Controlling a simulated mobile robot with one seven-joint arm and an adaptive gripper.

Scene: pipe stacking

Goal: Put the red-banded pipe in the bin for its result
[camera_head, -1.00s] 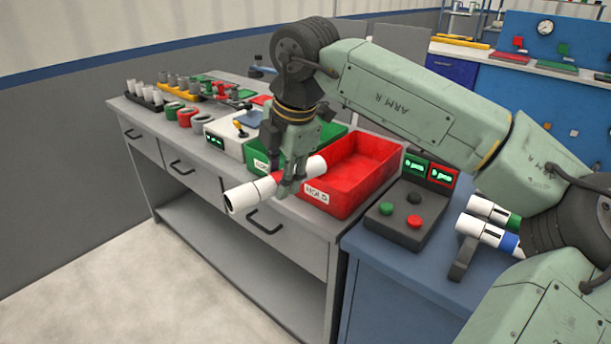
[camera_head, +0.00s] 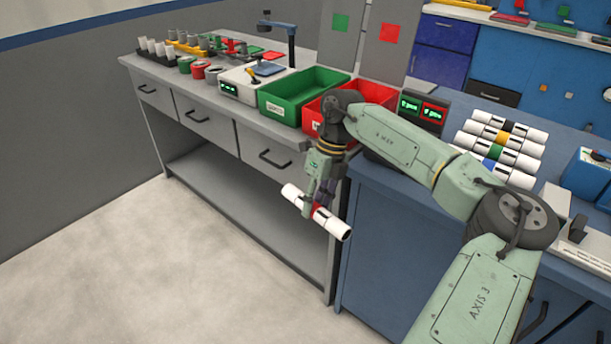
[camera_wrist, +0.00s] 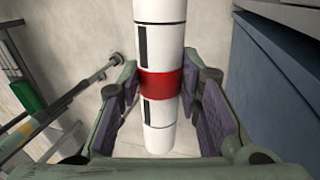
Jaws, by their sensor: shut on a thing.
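My gripper (camera_head: 318,202) is shut on the red-banded pipe (camera_head: 331,222), a white tube with a red band and black marks. It holds the pipe tilted in front of the bench, above the floor and lower than the bench top. In the wrist view the pipe (camera_wrist: 160,125) runs between both finger pads at its red band (camera_wrist: 160,84). The green bin (camera_head: 284,106) and the red bin (camera_head: 312,119) stand side by side on the grey bench. My arm hides part of the red bin. A display with green digits (camera_head: 422,108) stands right of the bins.
Several banded pipes (camera_head: 500,145) lie in a rack on the blue bench at the right. The grey bench's front edge (camera_head: 235,117) and drawers are left of my gripper. A white device (camera_head: 252,78) and a stand lamp (camera_head: 291,45) are left of and behind the bins. The floor in front is clear.

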